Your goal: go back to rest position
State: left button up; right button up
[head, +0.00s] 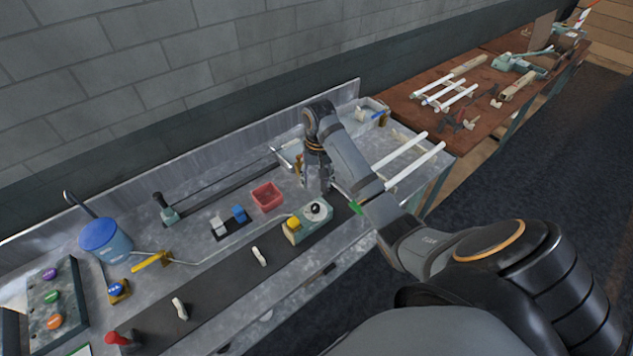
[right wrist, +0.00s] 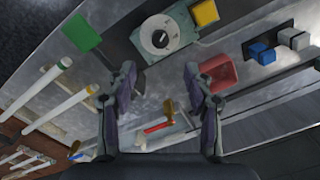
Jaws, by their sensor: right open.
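My right gripper (head: 316,188) is over the metal workbench, pointing down between the red bin (head: 267,196) and the white glass tubes (head: 414,165). In the right wrist view my right gripper (right wrist: 160,78) has its two fingers wide apart with nothing held between them. The box with a dial and yellow button (right wrist: 166,35) lies beyond the fingertips, and the red bin (right wrist: 218,72) is just right of them. My right arm reaches in from the lower right. My left gripper is not in the head view.
A blue bucket (head: 106,241), a yellow-handled tool (head: 152,261) and a button tray (head: 53,305) are on the left of the bench. A low back wall runs behind it. Open floor (head: 540,150) lies right of the bench, before a brown table (head: 408,92).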

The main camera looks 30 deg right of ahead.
jog(key=s+a+f+n+t, duration=0.1)
jog(key=s+a+f+n, duration=0.25)
jog(key=s+f, duration=0.3)
jog(key=s+a+r+n+t+h, duration=0.1)
jog(key=s+a, duration=0.1)
jog(key=s, duration=0.5)
jog(key=s+a+r+n+t, duration=0.1)
jog(key=s+a+n+t, duration=0.15)
jog(key=s, duration=0.35)
jog(key=s+d+f+g+b, duration=0.15)
jog(key=f+b, duration=0.25)
jog(key=f, duration=1.2)
jog(key=s+d+f+g+b, duration=0.1)
jog(key=s+f+b, duration=0.15)
jog(key=f, duration=1.45)
jog(key=s+f+b, duration=0.3)
jog(key=s+f, duration=0.6)
jog(key=f, duration=0.2)
jog(key=s+d+f+m+b, duration=0.1)
jog(key=s+f+b, duration=0.2)
jog(key=s+f, duration=0.6)
notch_tip(320, 180, down, 2)
jog(key=shift+f+g+b, duration=0.2)
jog(key=shift+g+b, duration=0.1)
jog(key=shift+g, duration=0.1)
jog(key=shift+c, duration=0.3)
